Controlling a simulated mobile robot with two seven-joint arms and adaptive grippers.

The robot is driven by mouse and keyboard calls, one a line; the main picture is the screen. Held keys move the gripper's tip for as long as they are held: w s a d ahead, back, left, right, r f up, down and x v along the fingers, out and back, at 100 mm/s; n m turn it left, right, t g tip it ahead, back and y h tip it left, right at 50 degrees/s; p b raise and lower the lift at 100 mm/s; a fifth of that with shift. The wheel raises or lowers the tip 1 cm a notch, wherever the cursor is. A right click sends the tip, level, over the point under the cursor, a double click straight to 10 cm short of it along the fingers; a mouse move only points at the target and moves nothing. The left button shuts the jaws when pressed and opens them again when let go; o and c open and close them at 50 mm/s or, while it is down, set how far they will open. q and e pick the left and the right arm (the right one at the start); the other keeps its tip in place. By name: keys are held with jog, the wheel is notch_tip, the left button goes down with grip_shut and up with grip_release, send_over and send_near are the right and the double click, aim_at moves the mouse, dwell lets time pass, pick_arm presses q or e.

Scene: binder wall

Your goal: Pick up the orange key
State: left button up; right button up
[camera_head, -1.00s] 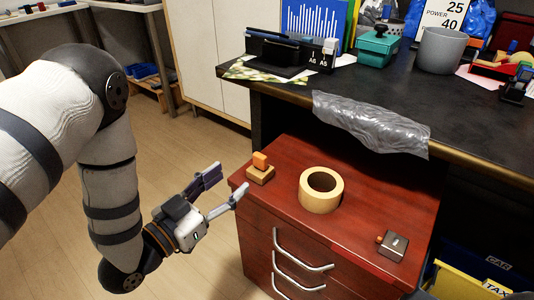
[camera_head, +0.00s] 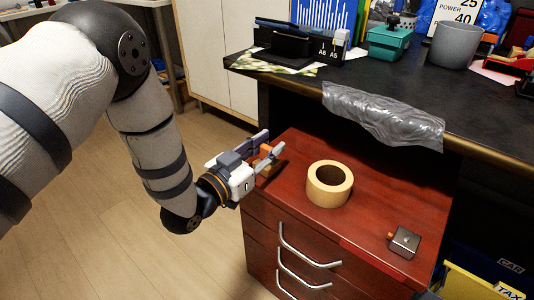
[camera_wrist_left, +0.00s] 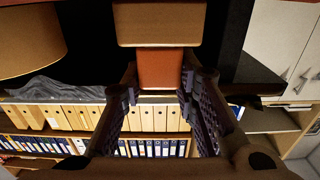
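The orange key (camera_head: 266,151) is a small orange block at the far left corner of the red-brown drawer cabinet top. In the wrist view the orange key (camera_wrist_left: 160,70) adjoins a tan wooden base (camera_wrist_left: 160,23). My left gripper (camera_head: 271,143) is open, with its fingers on either side of the key. The wrist view shows the key between the fingertips (camera_wrist_left: 159,82); I cannot tell whether they touch it. The fingers hide most of the key and its base in the head view. My right gripper is not in view.
A tape roll (camera_head: 330,184) lies on the cabinet top (camera_head: 300,165) right of the gripper. A dark metallic block (camera_head: 404,241) with a small orange-brown knob lies near the right. The dark desk (camera_head: 470,110) overhangs behind, with crumpled plastic film (camera_head: 385,117) at its edge.

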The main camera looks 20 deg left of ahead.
pick_arm(q)
jog(key=shift+c, duration=1.2)
